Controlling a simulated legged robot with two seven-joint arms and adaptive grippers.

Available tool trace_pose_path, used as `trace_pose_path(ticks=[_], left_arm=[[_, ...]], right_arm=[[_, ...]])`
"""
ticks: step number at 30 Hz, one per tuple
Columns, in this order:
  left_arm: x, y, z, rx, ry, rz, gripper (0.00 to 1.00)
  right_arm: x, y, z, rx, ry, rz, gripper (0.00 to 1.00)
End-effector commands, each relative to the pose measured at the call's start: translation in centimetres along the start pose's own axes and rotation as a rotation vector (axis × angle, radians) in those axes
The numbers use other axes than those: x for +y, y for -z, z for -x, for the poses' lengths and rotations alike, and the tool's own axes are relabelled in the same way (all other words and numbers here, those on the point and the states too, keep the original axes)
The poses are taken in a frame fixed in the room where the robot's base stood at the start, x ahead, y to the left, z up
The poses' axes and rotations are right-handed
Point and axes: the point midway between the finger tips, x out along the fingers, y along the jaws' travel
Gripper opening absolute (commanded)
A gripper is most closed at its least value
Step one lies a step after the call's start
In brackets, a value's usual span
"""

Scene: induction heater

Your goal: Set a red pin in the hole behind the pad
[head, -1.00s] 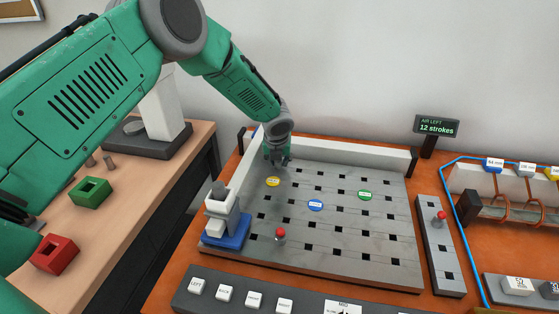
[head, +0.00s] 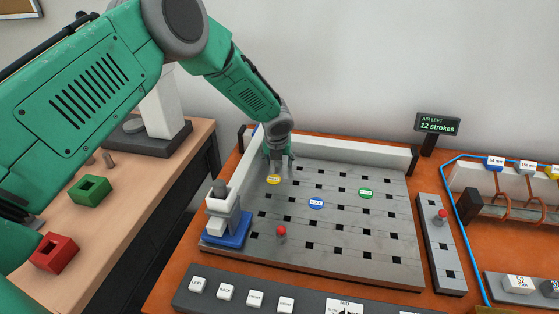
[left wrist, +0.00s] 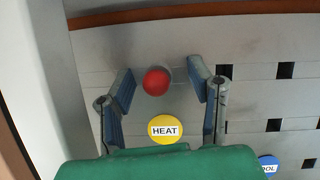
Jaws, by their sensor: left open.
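The grey board (head: 345,250) has rows of square holes and three round pads: yellow HEAT (head: 274,180), blue (head: 316,203) and green (head: 366,193). My left gripper (head: 279,168) is at the board's back left, just behind the yellow pad. In the left wrist view its fingers (left wrist: 160,88) are open, apart on either side of a red pin (left wrist: 156,82). That pin stands behind the HEAT pad (left wrist: 165,129); its base is hidden from above. Other red pins stand on the board's front left (head: 281,231) and in the narrow side strip (head: 441,215). My right gripper is out of view.
A blue-based block with grey and white parts (head: 226,222) stands at the board's left edge. A white wall (head: 345,150) runs along the back. A button panel (head: 255,299) lies in front. A display (head: 437,125) reads "AIR LEFT 12 strokes".

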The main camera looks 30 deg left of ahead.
Motion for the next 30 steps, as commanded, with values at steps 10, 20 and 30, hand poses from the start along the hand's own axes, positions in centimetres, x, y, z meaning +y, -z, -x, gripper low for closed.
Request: trace_pose_path(ticks=[10, 20, 30], left_arm=[[-0.1, -0.2, 6.1, -0.004, 0.001, 0.000, 0.47], [-0.1, -0.1, 11.1, 0.000, 0.000, 0.000, 0.47], [-0.1, -0.1, 11.7, 0.000, 0.000, 0.000, 0.47]], right_arm=[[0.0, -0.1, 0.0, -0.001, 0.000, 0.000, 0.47], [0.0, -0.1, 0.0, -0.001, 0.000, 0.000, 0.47], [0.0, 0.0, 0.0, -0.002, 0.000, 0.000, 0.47]])
